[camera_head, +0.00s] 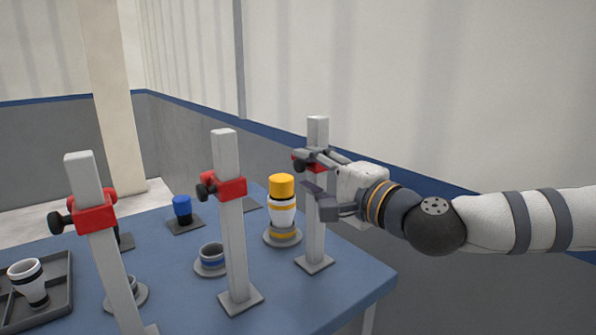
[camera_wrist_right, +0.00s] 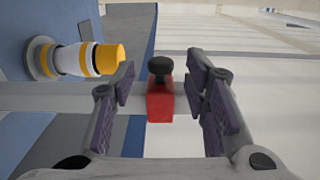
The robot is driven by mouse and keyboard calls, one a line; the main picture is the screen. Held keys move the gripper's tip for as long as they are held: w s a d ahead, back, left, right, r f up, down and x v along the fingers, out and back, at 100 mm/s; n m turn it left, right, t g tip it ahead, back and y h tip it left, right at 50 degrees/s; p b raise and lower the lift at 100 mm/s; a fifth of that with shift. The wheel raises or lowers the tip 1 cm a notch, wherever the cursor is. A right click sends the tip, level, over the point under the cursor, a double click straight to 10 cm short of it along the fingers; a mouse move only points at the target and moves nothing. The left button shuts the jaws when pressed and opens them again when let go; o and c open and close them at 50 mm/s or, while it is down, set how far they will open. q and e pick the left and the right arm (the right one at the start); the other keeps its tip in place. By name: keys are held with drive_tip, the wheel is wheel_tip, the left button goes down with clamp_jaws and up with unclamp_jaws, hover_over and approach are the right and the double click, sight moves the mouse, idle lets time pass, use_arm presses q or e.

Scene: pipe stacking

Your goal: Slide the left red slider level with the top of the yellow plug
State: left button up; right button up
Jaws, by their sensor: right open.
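Three upright grey posts carry red sliders with black knobs. The left red slider (camera_head: 96,213) is on the left post, the middle slider (camera_head: 230,187) on the middle post. The right slider (camera_head: 298,157) is partly hidden by my right gripper and sits somewhat above the plug's top. The yellow plug (camera_head: 281,186) tops a white pipe stack beside the right post; it also shows in the right wrist view (camera_wrist_right: 109,58). My right gripper (camera_head: 318,172) is open, its fingers either side of the right slider, seen in the wrist view (camera_wrist_right: 160,107). My left gripper is out of view.
The posts stand close to the pipes. A wall lies behind the right post.

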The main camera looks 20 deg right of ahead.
sight(304, 168)
drive_tip(key=x, duration=0.3)
drive_tip(key=shift+w+a, duration=0.1)
drive_tip(key=shift+w, duration=0.25)
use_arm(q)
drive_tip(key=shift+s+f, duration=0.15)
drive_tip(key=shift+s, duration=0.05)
